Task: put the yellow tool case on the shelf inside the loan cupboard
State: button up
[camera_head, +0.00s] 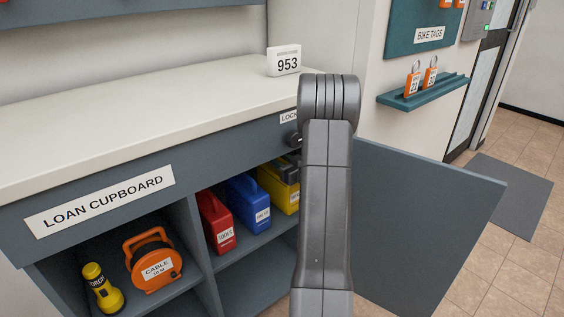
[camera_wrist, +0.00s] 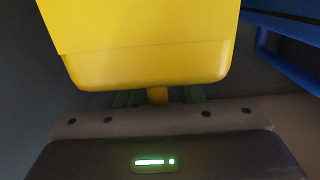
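The yellow tool case (camera_head: 277,190) is inside the loan cupboard, on the upper shelf at the right of the blue case. It appears upright; its right side is hidden by my arm. My gripper (camera_head: 287,168) is at the top of the yellow case, partly hidden by my arm. In the wrist view the yellow case (camera_wrist: 150,50) fills the top. There my gripper (camera_wrist: 157,98) has its green fingertips apart, on either side of a narrow yellow part, with gaps showing. The loan cupboard (camera_head: 100,200) stands open, and its shelf (camera_head: 245,243) shows below the cases.
A red case (camera_head: 216,222) and a blue case (camera_head: 248,204) stand left of the yellow one. The blue case also shows close by in the wrist view (camera_wrist: 285,30). An orange cable reel (camera_head: 155,262) and a yellow torch (camera_head: 103,290) sit in the left compartment. The open door (camera_head: 425,225) extends right.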

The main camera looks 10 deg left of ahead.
jog(key=shift+r, duration=0.2)
jog(key=p+v, duration=0.2)
jog(key=v, duration=1)
